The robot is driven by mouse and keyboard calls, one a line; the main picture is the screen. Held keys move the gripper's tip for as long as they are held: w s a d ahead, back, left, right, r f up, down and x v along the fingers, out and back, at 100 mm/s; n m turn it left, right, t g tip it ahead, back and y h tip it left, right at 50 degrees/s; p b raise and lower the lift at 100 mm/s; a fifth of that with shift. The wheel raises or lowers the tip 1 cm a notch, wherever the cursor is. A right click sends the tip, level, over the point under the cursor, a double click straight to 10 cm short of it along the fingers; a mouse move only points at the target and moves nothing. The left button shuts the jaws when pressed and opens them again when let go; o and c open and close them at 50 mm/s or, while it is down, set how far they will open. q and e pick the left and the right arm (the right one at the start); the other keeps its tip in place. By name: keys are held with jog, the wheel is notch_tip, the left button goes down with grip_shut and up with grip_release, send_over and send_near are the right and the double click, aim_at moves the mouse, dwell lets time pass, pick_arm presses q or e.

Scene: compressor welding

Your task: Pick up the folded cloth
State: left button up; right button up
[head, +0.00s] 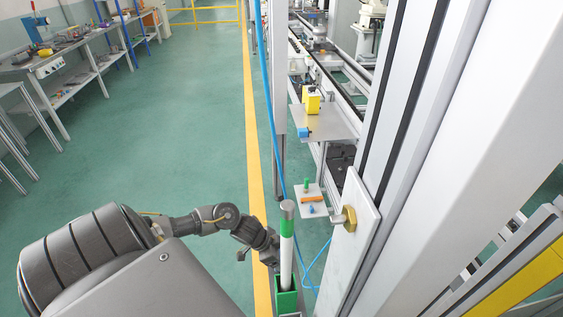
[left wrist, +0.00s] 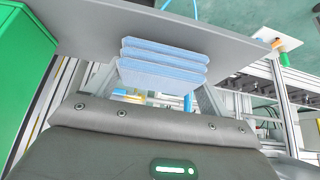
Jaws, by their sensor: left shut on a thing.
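The folded cloth (left wrist: 163,66) shows in the left wrist view as a light blue stack of layers in front of my left gripper (left wrist: 158,88). My left gripper is shut on the cloth. The cloth overlaps the edge of a grey plate (left wrist: 232,42); I cannot tell whether it still touches it. In the head view my left gripper (head: 271,259) is beside a green and white post, partly hidden, and the cloth cannot be made out there. My right gripper is not in view.
A green box (left wrist: 22,70) stands close at the left in the left wrist view. In the head view the green and white post (head: 287,240) and a thick grey frame (head: 435,110) stand close to my left arm. Open green floor (head: 185,130) lies to the left.

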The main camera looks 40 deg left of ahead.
pick_arm(q)
notch_tip(320, 180, up, 10)
jog(key=shift+f+p, duration=0.1)
jog(key=shift+p, duration=0.2)
